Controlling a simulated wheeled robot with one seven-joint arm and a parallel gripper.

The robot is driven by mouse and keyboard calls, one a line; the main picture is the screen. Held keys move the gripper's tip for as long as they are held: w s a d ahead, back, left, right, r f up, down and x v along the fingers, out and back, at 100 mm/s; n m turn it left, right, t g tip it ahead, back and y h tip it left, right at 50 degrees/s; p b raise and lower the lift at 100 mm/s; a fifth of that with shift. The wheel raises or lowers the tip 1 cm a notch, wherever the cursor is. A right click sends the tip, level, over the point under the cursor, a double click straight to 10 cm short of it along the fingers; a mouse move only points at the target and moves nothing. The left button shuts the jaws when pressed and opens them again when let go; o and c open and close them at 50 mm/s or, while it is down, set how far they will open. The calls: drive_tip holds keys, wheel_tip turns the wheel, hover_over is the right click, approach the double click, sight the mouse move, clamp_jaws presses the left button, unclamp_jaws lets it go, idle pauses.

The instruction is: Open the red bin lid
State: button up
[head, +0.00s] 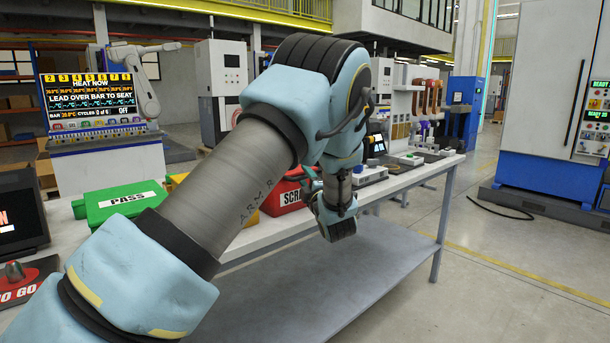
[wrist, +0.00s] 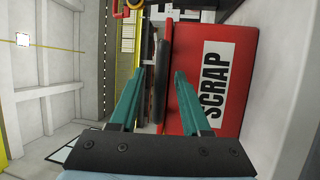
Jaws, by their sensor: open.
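The red bin (head: 279,197) with its white SCRAP label stands on the bench, partly hidden behind my arm in the head view. In the wrist view the red bin (wrist: 225,60) fills the right side, with its label turned sideways. My gripper (wrist: 159,76) is open, its two green fingers pointing toward the bin's edge. A dark upright bar (wrist: 162,82) shows between the fingers beside the red face; I cannot tell whether it is the lid's handle or whether a finger touches it. The lid seam is not clear.
A green PASS bin (head: 118,203) stands left on the bench, with a yellow bin (head: 178,178) partly hidden behind my arm. White fixtures (head: 370,175) sit right of the red bin. The bench's front edge (head: 405,183) borders open floor.

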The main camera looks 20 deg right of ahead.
drive_tip(key=shift+w, duration=0.15)
drive_tip(key=shift+c, duration=0.3)
clamp_jaws()
idle(1.1)
